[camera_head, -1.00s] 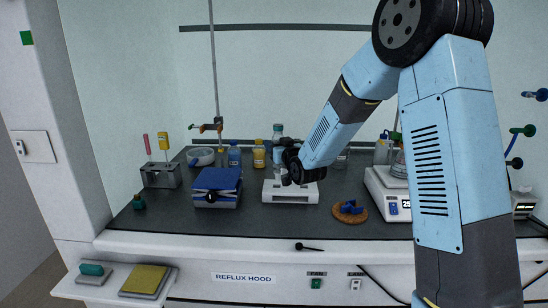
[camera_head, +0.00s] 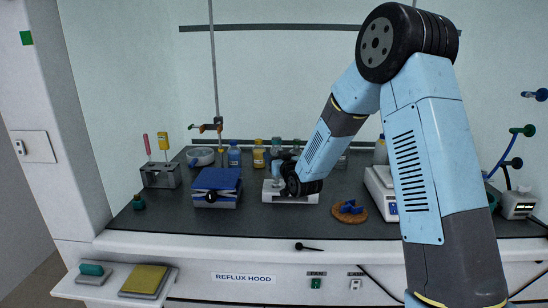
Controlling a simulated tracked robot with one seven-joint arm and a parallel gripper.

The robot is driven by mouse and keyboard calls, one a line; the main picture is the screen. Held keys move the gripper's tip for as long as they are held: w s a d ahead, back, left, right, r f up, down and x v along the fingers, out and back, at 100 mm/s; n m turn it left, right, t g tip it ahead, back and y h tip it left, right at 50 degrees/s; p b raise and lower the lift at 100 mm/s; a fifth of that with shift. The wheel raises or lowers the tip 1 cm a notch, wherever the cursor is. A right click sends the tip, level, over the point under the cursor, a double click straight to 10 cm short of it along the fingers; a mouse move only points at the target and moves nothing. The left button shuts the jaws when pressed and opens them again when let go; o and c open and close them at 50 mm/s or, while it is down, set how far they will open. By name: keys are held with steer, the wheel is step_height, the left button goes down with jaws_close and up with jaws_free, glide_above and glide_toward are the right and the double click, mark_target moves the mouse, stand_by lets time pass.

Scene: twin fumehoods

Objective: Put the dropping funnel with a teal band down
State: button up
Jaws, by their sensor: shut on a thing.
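The dropping funnel (camera_head: 277,170) is a small pale, clear-looking piece with a bluish-teal tint. It stands roughly upright just left of my gripper (camera_head: 283,184). My gripper is dark, comes in from the right, and is shut on the funnel. The funnel's lower part is hidden or too small to make out. Both appear in front of or over a low white box-like unit (camera_head: 288,198) on the dark bench. I cannot tell whether the funnel touches that unit.
Left stand a blue lab jack (camera_head: 217,185) and a metal stand rod (camera_head: 214,75) with a clamp. Bottles, including a yellow one (camera_head: 259,158), line the back. Right are a cork ring (camera_head: 350,213) with a blue piece and a white balance (camera_head: 381,190). The front bench (camera_head: 265,225) is mostly clear.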

steer(key=shift+f, duration=0.35)
steer(key=o, duration=1)
steer(key=shift+r, duration=0.2)
steer(key=v, duration=1.2)
steer(key=shift+r, duration=0.3)
steer(key=shift+r, duration=0.1)
